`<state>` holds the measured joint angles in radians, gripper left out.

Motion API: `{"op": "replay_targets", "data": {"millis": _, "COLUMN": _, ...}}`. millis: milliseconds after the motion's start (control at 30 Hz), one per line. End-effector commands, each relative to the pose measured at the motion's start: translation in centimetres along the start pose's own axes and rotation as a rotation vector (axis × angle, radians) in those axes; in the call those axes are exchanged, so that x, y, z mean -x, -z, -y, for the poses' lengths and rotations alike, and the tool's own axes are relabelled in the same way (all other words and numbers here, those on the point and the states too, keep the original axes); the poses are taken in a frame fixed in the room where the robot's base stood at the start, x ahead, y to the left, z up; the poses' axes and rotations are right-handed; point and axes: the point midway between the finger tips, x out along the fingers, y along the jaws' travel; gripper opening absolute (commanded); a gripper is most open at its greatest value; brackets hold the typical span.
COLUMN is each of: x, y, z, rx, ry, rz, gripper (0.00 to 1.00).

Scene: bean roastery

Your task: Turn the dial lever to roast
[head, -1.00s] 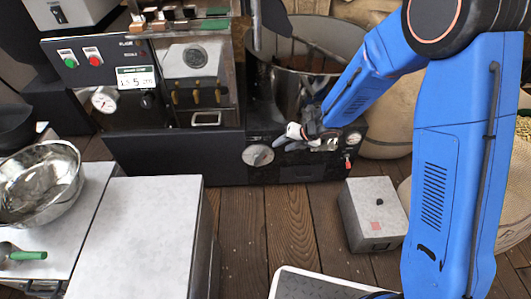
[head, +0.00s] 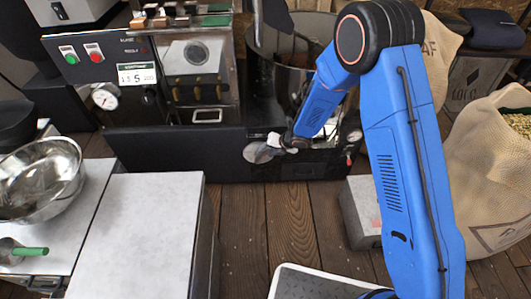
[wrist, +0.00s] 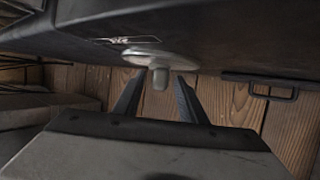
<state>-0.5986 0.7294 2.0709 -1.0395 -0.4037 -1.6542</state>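The dial (head: 256,153) is a round pale metal disc on the front of the black roaster base, below the machine's panel. In the head view my gripper (head: 278,147) is in front of its right side and hides part of it. In the wrist view the dial (wrist: 150,54) is seen nearly edge-on, with its stubby lever (wrist: 160,78) sticking out towards me. My gripper (wrist: 158,82) is open, with one dark finger on each side of the lever. Gaps show between lever and fingers. The dial's markings cannot be read.
The roaster panel has green and red buttons (head: 80,52), a display (head: 138,76) and a gauge (head: 105,96). A grey box (head: 360,212) stands on the floor at right, partly behind my arm. A pale-topped cabinet (head: 135,235) stands front left. Wooden floor lies open between.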

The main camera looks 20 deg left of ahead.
Motion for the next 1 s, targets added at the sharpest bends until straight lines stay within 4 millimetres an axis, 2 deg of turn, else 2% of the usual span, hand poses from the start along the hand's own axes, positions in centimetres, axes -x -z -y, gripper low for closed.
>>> {"op": "replay_targets", "data": {"millis": 200, "x": -1.8, "y": 0.0, "z": 0.0, "rx": 0.001, "ry": 0.0, "rz": 0.0, "gripper": 0.38}}
{"op": "replay_targets", "data": {"millis": 567, "x": -2.1, "y": 0.0, "z": 0.0, "rx": 0.0, "ry": 0.0, "rz": 0.0, "gripper": 0.38}}
{"op": "replay_targets", "data": {"millis": 700, "x": -2.1, "y": 0.0, "z": 0.0, "rx": 0.0, "ry": 0.0, "rz": 0.0, "gripper": 0.04}}
{"op": "replay_targets", "data": {"millis": 733, "x": -2.1, "y": 0.0, "z": 0.0, "rx": 0.0, "ry": 0.0, "rz": 0.0, "gripper": 0.0}}
{"op": "replay_targets", "data": {"millis": 1000, "x": -2.0, "y": 0.0, "z": -0.1, "rx": 0.005, "ry": 0.011, "rz": 0.0, "gripper": 0.0}}
